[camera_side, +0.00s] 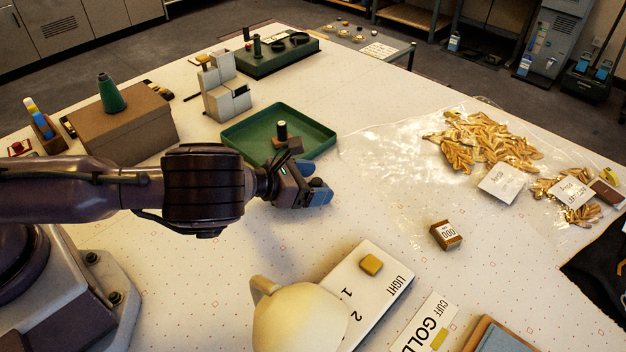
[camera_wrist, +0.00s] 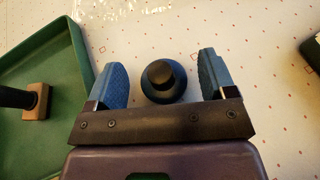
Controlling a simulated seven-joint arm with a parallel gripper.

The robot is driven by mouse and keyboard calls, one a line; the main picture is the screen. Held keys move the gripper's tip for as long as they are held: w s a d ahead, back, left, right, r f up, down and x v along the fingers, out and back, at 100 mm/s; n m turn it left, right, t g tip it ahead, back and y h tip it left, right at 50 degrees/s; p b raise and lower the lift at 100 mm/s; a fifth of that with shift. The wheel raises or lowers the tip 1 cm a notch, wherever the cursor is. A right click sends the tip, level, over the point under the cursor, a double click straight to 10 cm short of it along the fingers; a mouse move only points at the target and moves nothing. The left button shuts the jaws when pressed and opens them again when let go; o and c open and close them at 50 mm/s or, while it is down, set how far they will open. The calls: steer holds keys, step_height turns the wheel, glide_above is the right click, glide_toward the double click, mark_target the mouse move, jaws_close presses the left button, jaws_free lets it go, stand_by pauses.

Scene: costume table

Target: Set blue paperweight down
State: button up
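The blue paperweight (camera_wrist: 164,84), a round dark blue body with a black knob on top, stands on the white dotted table in the wrist view. My gripper (camera_wrist: 160,80) is open around it, with one blue finger on each side and a visible gap to both fingers. In the side view my gripper (camera_side: 318,190) is low over the table, just in front of the green tray.
The green tray (camera_side: 240,133) holds a black-handled stamp on a wooden base (camera_wrist: 37,100). A cream lamp (camera_side: 300,318), a LIGHT board (camera_side: 385,290) and a small labelled block (camera_side: 446,235) lie nearer the front. Plastic sheeting with gold pieces (camera_side: 490,140) covers the right. Table around my gripper is clear.

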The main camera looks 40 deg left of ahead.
steer(key=shift+r, duration=0.2)
steer(key=v, duration=1.2)
steer(key=shift+w+a+r+n+y, duration=0.25)
steer(key=shift+n+y, duration=0.25)
steer(key=shift+n, duration=0.5)
steer(key=a+r+n+g+y, duration=0.2)
steer(key=r+n, duration=0.4)
steer(key=n, duration=0.7)
steer(key=a+r+n+g+y, duration=0.1)
steer(key=r+n+g+y, duration=0.15)
steer(key=r+n, duration=0.7)
steer(key=s+r+n+g, duration=0.1)
steer(key=s+r+n, duration=0.5)
steer(key=s+n, duration=0.2)
steer(key=s+a+r+n+g, duration=0.1)
steer(key=s+r+n, duration=0.6)
steer(key=s, duration=0.4)
steer(key=shift+a+n, duration=0.2)
steer(key=shift+n, duration=0.35)
steer(key=shift+r+g, duration=0.1)
steer(key=shift+g, duration=0.15)
